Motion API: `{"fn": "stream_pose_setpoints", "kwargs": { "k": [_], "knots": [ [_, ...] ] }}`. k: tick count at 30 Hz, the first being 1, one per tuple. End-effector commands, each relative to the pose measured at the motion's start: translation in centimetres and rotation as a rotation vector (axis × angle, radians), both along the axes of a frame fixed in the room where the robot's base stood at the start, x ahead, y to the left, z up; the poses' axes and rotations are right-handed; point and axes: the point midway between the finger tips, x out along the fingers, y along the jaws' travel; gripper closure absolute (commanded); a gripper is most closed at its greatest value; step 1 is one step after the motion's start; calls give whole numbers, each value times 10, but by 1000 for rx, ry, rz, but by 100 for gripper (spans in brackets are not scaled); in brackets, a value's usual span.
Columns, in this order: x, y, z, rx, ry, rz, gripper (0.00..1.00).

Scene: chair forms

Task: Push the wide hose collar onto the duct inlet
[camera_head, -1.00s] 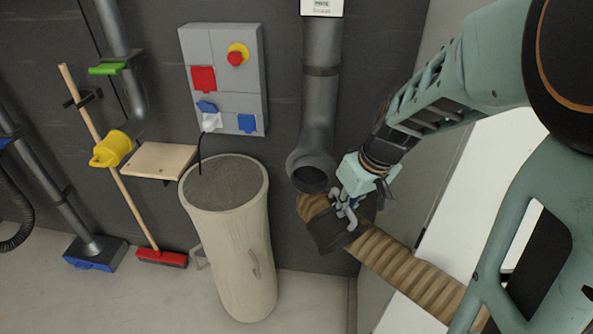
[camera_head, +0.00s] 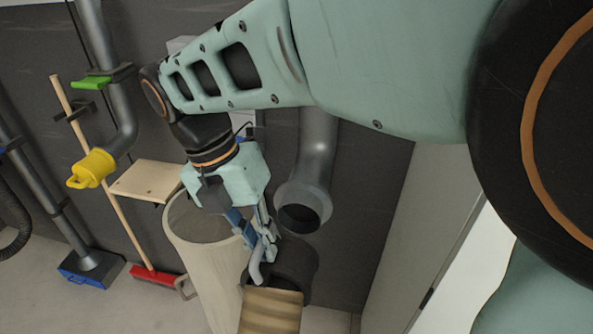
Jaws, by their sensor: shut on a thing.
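The wide hose collar (camera_head: 295,268) is black and sits at the end of a ribbed tan hose (camera_head: 270,312). My gripper (camera_head: 262,262) is shut on the collar at its left side. The duct inlet (camera_head: 301,215) is the round dark opening at the lower end of a grey pipe. The collar is just below the inlet, apparently apart from it; the exact gap cannot be told. The collar's open end is not clearly visible.
A tall pale bin (camera_head: 205,260) stands close behind my gripper on the left. A wooden shelf (camera_head: 150,181), a yellow capped pipe end (camera_head: 92,169) and a red broom (camera_head: 155,279) are farther left. A pale panel (camera_head: 415,235) stands to the right.

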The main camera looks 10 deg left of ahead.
Motion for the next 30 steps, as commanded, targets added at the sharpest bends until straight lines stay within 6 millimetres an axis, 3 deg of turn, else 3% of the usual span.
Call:
{"fn": "stream_pose_setpoints", "kwargs": {
  "k": [5, 30],
  "knots": [
    [4, 1, 2, -2, -4, 24, 100],
    [77, -6, 4, -2, -3, 20, 100]
  ]
}}
